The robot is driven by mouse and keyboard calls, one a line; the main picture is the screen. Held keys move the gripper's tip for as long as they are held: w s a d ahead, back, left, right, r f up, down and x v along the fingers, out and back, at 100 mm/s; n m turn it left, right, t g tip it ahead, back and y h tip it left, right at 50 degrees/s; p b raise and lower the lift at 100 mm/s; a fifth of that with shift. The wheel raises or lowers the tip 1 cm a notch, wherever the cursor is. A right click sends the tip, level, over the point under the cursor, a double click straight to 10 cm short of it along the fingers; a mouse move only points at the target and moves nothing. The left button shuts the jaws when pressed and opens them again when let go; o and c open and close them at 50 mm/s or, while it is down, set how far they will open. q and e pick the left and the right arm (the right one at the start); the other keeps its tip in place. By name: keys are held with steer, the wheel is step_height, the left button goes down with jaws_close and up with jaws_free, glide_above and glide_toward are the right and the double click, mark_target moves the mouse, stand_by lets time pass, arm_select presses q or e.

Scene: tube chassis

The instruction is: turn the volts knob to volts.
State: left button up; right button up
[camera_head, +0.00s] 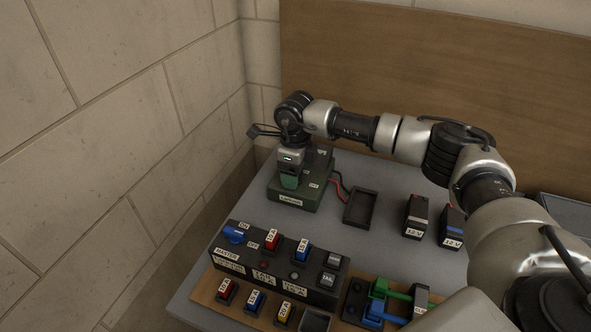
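A dark green box (297,199) with a label on its front stands at the far left of the grey table; it looks like the device with the volts knob. Small white labels show on its top, too small to read. The knob itself is not visible, apparently covered by my gripper. My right arm comes in from the right, and its gripper (290,178) points down over the box's left part. Its fingers cannot be made out clearly, nor whether they touch the knob. My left gripper is not in view.
Red and black wires (338,188) run from the box beside an empty black tray (361,208). Two 12 V batteries (416,216) stand to the right. A black switch panel (275,262) with coloured switches lies in front. A block wall (120,130) rises close on the left.

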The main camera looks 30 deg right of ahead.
step_height(320, 180, up, 9)
steer(key=shift+r+b, duration=0.15)
steer(key=shift+b, duration=0.75)
steer(key=shift+r, duration=0.75)
